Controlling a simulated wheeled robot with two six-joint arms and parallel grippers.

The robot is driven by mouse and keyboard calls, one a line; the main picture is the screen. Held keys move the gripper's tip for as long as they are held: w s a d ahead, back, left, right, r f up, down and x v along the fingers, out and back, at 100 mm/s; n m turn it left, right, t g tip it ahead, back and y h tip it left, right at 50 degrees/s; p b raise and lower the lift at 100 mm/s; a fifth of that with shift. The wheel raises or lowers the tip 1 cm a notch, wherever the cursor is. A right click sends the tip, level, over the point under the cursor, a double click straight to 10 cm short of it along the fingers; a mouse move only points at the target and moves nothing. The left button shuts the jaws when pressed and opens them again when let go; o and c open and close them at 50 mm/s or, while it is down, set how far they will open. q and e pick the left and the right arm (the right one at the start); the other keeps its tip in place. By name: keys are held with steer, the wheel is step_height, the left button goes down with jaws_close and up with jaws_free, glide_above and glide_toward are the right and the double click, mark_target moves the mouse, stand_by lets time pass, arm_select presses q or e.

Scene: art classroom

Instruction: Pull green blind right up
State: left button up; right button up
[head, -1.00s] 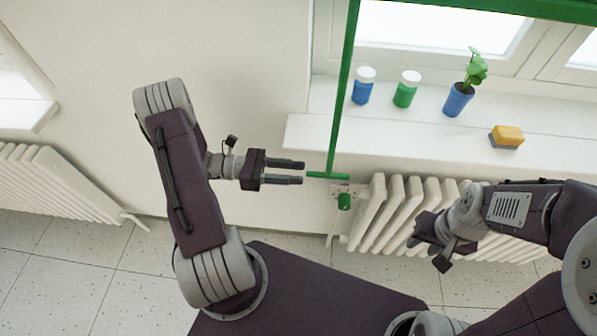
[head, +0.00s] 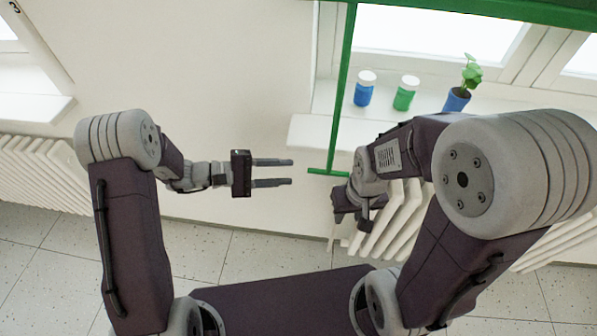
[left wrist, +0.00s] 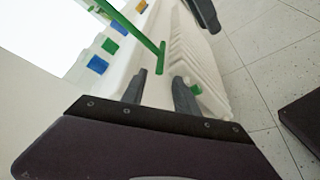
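The green blind (head: 520,10) shows as a green strip along the top of the window in the head view. A green pull rod (head: 343,90) hangs from it, ending in a short crossbar handle (head: 327,172). The handle also shows in the left wrist view (left wrist: 161,58), ahead of the fingers. My left gripper (head: 291,172) is open and empty, left of the handle and apart from it, its fingers pointing right. My right gripper (head: 345,207) is just below and right of the handle, in front of the radiator. Its fingers are too unclear to tell their state.
The sill (head: 310,132) carries a blue jar (head: 364,92), a green jar (head: 404,95) and a plant in a blue pot (head: 456,101). The radiator (head: 400,215) stands below it. The wall left of the handle is clear.

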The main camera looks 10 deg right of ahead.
mark_target(309, 171)
arm_select(q)
steer(key=x, duration=0.9)
steer(key=shift+c, duration=0.4)
jaws_close()
steer(key=shift+s, duration=0.1)
stand_by(0.7)
